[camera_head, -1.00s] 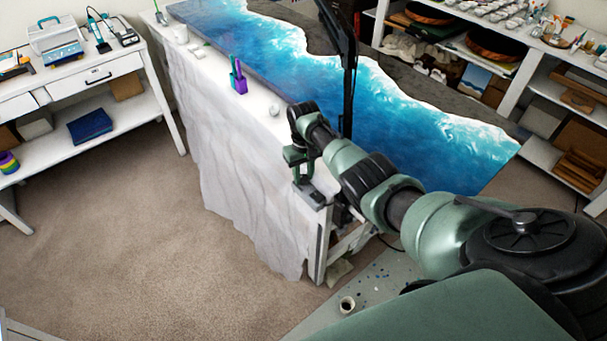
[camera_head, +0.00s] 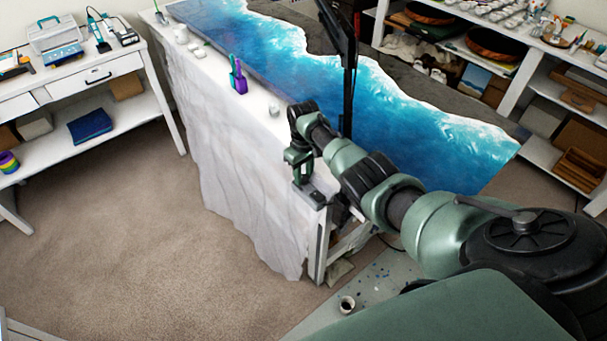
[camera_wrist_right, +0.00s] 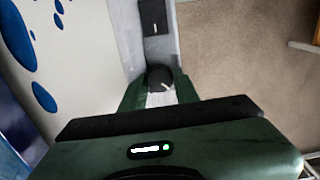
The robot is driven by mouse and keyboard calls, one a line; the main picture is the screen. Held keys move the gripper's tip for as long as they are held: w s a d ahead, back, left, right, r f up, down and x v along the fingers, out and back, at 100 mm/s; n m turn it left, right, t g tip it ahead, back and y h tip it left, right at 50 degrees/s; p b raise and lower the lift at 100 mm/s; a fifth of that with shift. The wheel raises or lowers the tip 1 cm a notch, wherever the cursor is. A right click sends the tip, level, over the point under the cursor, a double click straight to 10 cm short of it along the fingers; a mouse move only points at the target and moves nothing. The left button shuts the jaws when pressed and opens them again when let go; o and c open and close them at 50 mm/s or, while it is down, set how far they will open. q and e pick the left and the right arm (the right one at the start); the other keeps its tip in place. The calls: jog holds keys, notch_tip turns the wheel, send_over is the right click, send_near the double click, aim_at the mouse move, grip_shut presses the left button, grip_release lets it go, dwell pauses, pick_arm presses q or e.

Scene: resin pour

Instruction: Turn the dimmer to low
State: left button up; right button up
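The dimmer shows in the right wrist view as a round dark knob (camera_wrist_right: 160,76) with a pale pointer line, on a grey strip along the table edge. My right gripper (camera_wrist_right: 160,88) has a green finger on each side of the knob, and both appear to touch it. In the head view, my right gripper (camera_head: 300,178) points down at the near corner of the draped table; its fingers hide the knob there, and a grey base (camera_head: 315,197) shows beside them. My left gripper is in neither view.
The table (camera_head: 235,170) carries a blue wave-patterned resin slab (camera_head: 400,115). A purple holder (camera_head: 238,82) and a white cup (camera_head: 181,34) stand along its edge. A black post (camera_head: 348,90) rises behind my wrist. The carpet (camera_head: 130,250) to the left is clear.

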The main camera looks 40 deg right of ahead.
aim_at(303, 176)
jog(key=o, duration=0.4)
jog(key=shift+r, duration=0.1)
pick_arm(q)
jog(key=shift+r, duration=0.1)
pick_arm(e)
jog(key=shift+w+r+p, duration=0.15)
jog(key=shift+r+p, duration=0.45)
jog(key=shift+p, duration=0.05)
notch_tip(303, 176, up, 5)
jog(key=p, duration=0.4)
jog(key=shift+f, duration=0.2)
jog(key=shift+d+r, duration=0.1)
jog(key=shift+r, duration=0.2)
jog(key=shift+r+b, duration=0.3)
jog(key=shift+r, duration=0.35)
jog(key=shift+s+a+r, duration=0.25)
jog(key=shift+a, duration=0.05)
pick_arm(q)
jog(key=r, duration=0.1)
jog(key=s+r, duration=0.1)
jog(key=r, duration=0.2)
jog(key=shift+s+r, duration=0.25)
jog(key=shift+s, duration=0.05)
pick_arm(e)
jog(key=shift+w+d+f, duration=0.1)
jog(key=shift+w+f, duration=0.1)
jog(key=shift+f, duration=0.05)
